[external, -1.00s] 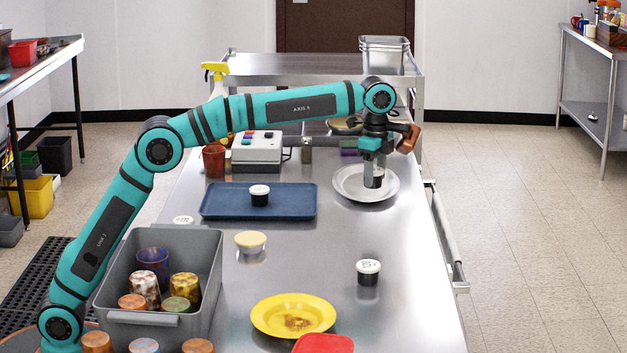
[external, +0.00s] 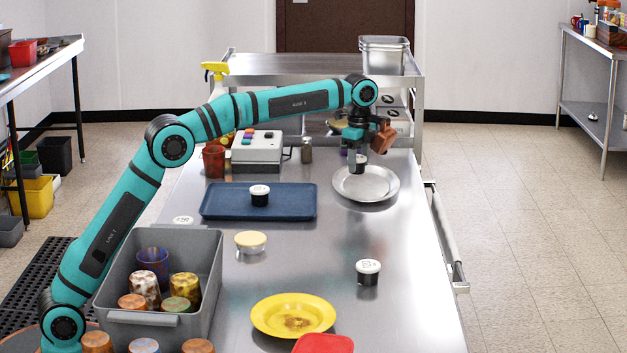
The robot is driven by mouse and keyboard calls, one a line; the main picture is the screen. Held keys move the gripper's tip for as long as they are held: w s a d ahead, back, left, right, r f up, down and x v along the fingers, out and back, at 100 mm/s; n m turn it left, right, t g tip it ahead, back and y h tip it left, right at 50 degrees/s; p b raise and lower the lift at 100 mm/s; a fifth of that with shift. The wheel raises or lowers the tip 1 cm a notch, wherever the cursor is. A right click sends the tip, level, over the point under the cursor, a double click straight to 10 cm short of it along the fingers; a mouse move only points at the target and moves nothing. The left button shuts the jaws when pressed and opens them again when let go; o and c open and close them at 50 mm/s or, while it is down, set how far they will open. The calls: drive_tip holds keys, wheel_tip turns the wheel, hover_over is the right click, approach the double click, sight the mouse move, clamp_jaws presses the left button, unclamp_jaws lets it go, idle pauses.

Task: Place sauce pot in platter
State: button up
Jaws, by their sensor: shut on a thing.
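My gripper (external: 358,162) points down and is shut on a small dark sauce pot (external: 359,168), partly hidden by the fingers. It holds the pot over the far left part of the round grey platter (external: 375,190), seemingly above its surface. The platter's visible inside is empty. Another black sauce pot with a white lid (external: 260,195) stands on the blue tray (external: 222,204). A similar pot (external: 368,273) stands upright on the steel table at the near right.
A grey bin (external: 208,270) with several cups stands at the front left. A yellow plate (external: 268,318), a red item (external: 323,343) and a cream-lidded bowl (external: 250,242) are on the table. A white button box (external: 257,152) stands behind the tray. The table between platter and yellow plate is mostly clear.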

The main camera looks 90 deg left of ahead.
sight(358, 189)
drive_tip(key=shift+f, duration=2.6)
drive_tip(key=o, duration=1)
drive_tip(key=shift+f, duration=0.1)
wheel_tip(358, 189, up, 11)
drive_tip(key=shift+r, duration=0.65)
